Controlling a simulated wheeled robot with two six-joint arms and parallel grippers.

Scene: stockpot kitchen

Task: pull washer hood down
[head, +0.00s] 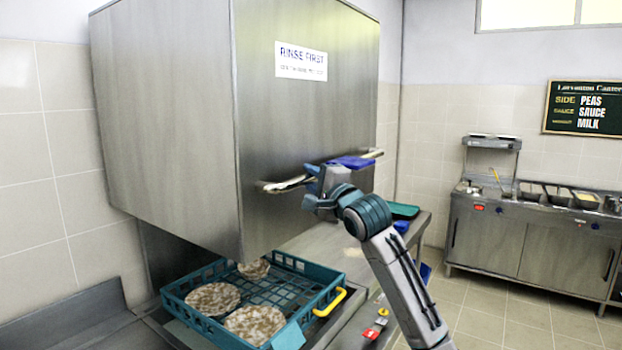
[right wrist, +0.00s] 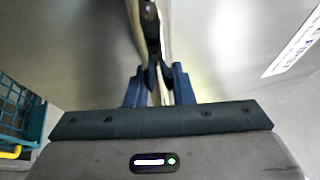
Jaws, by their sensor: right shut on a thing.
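The washer hood (head: 170,120) is a large steel box with a "RINSE FIRST" sign, raised with a gap over the rack below. Its bar handle (head: 285,185) runs across the front face; it also shows in the right wrist view (right wrist: 163,30). My right gripper (head: 318,182) is shut on the handle, left of the bar's middle. In the right wrist view its two blue fingers (right wrist: 159,86) sit on either side of the bar. The gripper covers part of the handle. My left gripper is not in view.
A teal rack (head: 175,307) with a yellow handle (head: 330,303) holds plates (head: 213,298) under the hood. A steel counter (head: 320,240) runs to the right with a green tray (head: 405,211). A serving counter (head: 485,240) stands farther right, across open floor.

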